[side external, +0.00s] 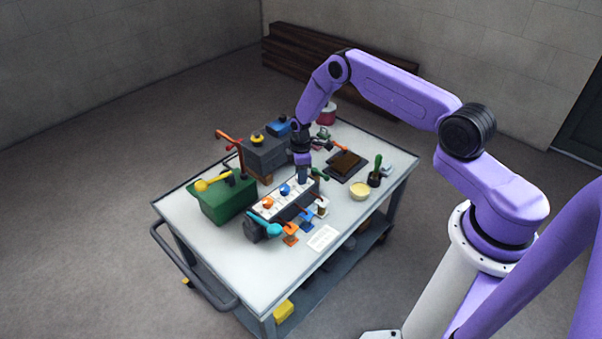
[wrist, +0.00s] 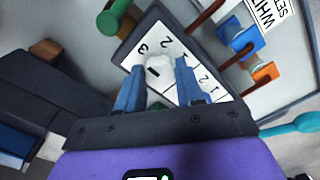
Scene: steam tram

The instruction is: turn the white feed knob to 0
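The white feed knob (wrist: 160,68) sits on a white dial panel (wrist: 188,46) in the wrist view. A short dark mark shows on the knob, and printed digits 2 and 3 lie just beyond it. My gripper (wrist: 159,66) is open, with one blue finger on each side of the knob. There seems to be a gap at both fingers; contact cannot be told. In the side external view my gripper (side external: 302,179) points down at the far end of the dial panel (side external: 268,213) and hides the white knob. The 0 mark cannot be made out.
A green box (side external: 222,201) and dark grey box (side external: 265,155) stand behind.

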